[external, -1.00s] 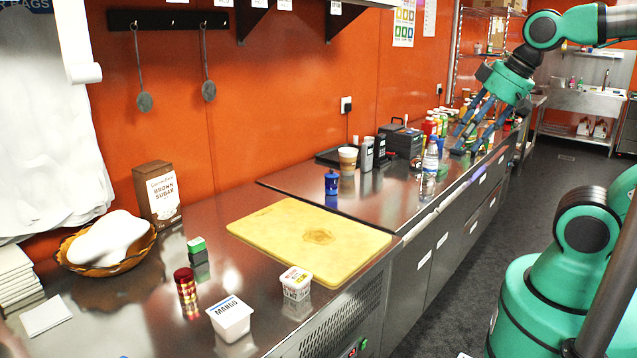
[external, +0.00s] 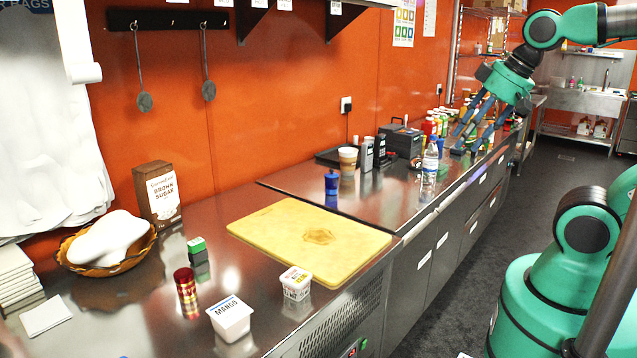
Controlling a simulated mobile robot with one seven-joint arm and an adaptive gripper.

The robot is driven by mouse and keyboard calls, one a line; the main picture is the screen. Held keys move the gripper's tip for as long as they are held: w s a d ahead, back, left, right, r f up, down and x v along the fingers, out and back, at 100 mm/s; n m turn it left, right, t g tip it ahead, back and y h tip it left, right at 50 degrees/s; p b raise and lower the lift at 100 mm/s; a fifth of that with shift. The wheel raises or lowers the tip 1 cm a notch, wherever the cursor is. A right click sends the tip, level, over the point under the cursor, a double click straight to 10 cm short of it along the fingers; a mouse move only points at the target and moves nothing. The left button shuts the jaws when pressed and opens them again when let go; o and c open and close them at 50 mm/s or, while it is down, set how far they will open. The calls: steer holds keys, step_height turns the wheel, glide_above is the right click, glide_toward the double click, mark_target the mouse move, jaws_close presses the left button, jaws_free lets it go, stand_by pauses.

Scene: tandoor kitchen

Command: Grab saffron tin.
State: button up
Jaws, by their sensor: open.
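A small red and gold cylindrical tin (external: 186,291) stands upright on the steel counter (external: 130,325) at the lower left of the external view. It looks like the saffron tin, but I cannot read a label on it. My gripper (external: 467,143) is at the upper right, far from this tin, above the far part of the counter. Its dark blue fingers point down and left, spread apart. I see nothing between them.
A mango cup (external: 230,317), a small white tub (external: 296,283) and a green-topped box (external: 197,249) stand close around the tin. A yellow cutting board (external: 280,232) lies behind. Bottles and dark containers (external: 407,142) crowd the far counter near my gripper.

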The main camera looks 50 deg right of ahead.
stand_by(0.3)
steer(key=o, duration=0.4)
steer(key=shift+o, duration=0.2)
steer(key=shift+r, duration=0.1)
